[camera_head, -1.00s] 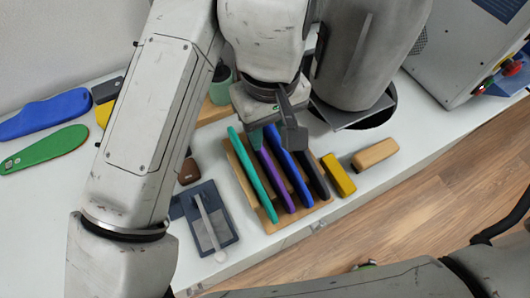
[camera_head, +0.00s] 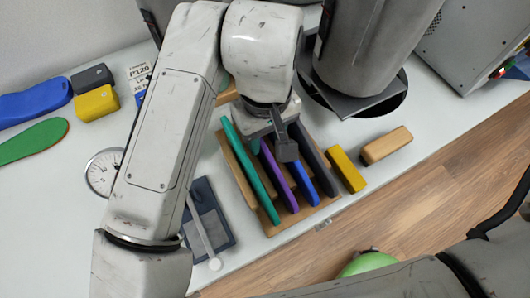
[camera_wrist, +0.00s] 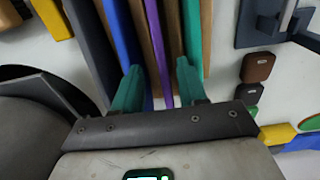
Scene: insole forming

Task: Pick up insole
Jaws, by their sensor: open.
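Several insoles stand on edge side by side in a wooden rack (camera_head: 243,182): a teal insole (camera_head: 250,172), a purple insole (camera_head: 278,178), a blue insole (camera_head: 304,182) and a dark grey insole (camera_head: 313,148). My gripper (camera_head: 277,140) is over the far part of the rack, covering the upper ends of the purple and blue insoles. In the wrist view its teal fingers (camera_wrist: 160,82) are apart, with the purple insole (camera_wrist: 157,50) running between them. The teal insole (camera_wrist: 191,30) lies by the right finger. I cannot tell whether the fingers touch any insole.
A yellow block (camera_head: 347,170) and a tan block (camera_head: 386,146) lie right of the rack. A grey tray (camera_head: 208,218) stands left. A round dial gauge (camera_head: 102,170), a green insole (camera_head: 33,140) and a blue one (camera_head: 35,104) are further left. A grey cylindrical machine (camera_head: 368,45) stands close behind.

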